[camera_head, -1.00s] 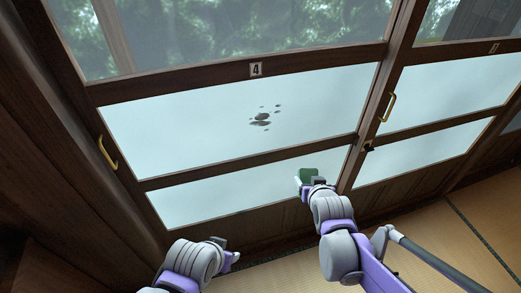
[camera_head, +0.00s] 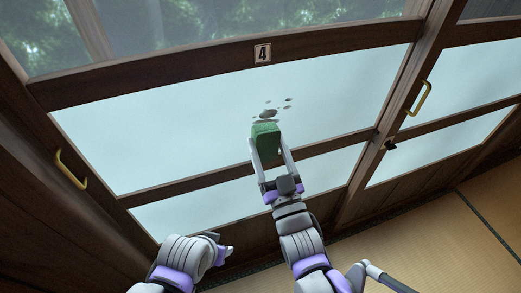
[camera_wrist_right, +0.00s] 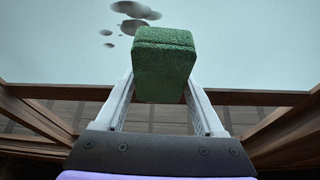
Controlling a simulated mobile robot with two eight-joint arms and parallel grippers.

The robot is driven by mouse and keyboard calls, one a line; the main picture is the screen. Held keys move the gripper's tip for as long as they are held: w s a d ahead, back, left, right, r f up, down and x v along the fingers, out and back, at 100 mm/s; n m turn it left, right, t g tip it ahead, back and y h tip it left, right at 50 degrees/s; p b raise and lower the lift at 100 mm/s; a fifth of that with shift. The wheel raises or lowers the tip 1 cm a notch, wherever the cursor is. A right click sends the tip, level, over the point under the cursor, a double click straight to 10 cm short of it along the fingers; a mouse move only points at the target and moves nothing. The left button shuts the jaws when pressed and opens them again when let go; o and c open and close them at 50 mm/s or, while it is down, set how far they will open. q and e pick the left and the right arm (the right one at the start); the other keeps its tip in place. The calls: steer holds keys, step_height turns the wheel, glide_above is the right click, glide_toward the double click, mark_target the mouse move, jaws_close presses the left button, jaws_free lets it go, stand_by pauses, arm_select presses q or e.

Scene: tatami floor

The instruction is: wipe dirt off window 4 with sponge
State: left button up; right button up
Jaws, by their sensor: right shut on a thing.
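Window 4 (camera_head: 190,128) is a pale frosted pane in a dark wooden frame, under a plate with the number 4 (camera_head: 262,53). Grey dirt spots (camera_head: 270,113) lie right of the pane's middle; they also show above the sponge in the right wrist view (camera_wrist_right: 131,10). My right gripper (camera_head: 266,150) is shut on the green sponge (camera_head: 265,133), held just below the dirt and partly covering its lower edge. In the right wrist view the sponge (camera_wrist_right: 164,55) sits between both fingers. I cannot tell whether it touches the glass. My left gripper (camera_head: 226,252) is low, away from the window; its jaws are unclear.
A brass handle (camera_head: 70,170) is on the left frame post. Another brass handle (camera_head: 419,98) is on the door to the right, with a small dark latch (camera_head: 390,145) below it. Tatami floor (camera_head: 440,235) is clear at the lower right.

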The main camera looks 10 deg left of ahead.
mark_target(268, 157)
steer(key=f, duration=0.1)
steer(key=f+b, duration=0.1)
steer(key=shift+w+a+f, duration=0.15)
steer(key=shift+w+f, duration=0.05)
steer(key=shift+f, duration=0.2)
steer(key=shift+s+d+f+t+y+b, duration=0.25)
steer(key=shift+f+t+y+b, duration=0.05)
steer(key=shift+t+b, duration=0.15)
steer(key=shift+w+a, duration=0.35)
steer(key=shift+w, duration=0.15)
arm_select(q)
steer(key=shift+f, duration=2)
arm_select(e)
steer(key=shift+w+a, duration=0.7)
steer(key=shift+w, duration=0.35)
steer(key=shift+w+a, duration=0.7)
steer(key=shift+w, duration=0.35)
arm_select(q)
steer(key=shift+b, duration=0.3)
arm_select(e)
steer(key=shift+w+a, duration=0.55)
steer(key=shift+w, duration=0.25)
steer(key=shift+d, duration=0.1)
